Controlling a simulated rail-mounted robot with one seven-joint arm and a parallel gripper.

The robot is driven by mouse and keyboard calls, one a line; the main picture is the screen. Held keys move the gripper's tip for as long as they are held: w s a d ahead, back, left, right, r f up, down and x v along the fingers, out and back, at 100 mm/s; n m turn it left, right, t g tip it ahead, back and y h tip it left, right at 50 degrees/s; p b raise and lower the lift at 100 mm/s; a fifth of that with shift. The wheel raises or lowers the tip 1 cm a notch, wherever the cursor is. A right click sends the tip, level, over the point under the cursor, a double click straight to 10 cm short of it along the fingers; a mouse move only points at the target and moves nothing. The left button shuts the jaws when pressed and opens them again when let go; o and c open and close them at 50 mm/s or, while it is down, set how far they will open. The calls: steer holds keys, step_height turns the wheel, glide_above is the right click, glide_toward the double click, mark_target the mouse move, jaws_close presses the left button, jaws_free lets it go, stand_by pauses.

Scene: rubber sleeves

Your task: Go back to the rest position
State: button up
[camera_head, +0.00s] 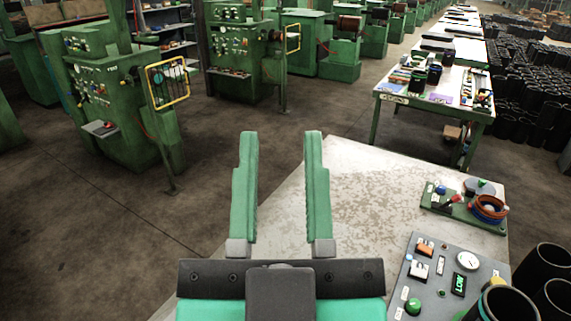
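My gripper (281,190) is in the lower middle of the head view. Its two green fingers are spread wide apart and nothing is between them. It is above the left part of a worn pale tabletop (385,195), with the left finger over the floor in the picture. No rubber sleeve is in the gripper.
A grey control panel (432,292) with a gauge and buttons is at the lower right, beside black sleeves (541,266). A green board (462,208) with small parts lies behind it. Green machines (110,110) stand at the left. The tabletop's middle is clear.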

step_height(320, 180, up, 16)
steer(key=p, duration=1.6)
steer(key=shift+r, duration=0.2)
steer(key=shift+w+a, duration=0.1)
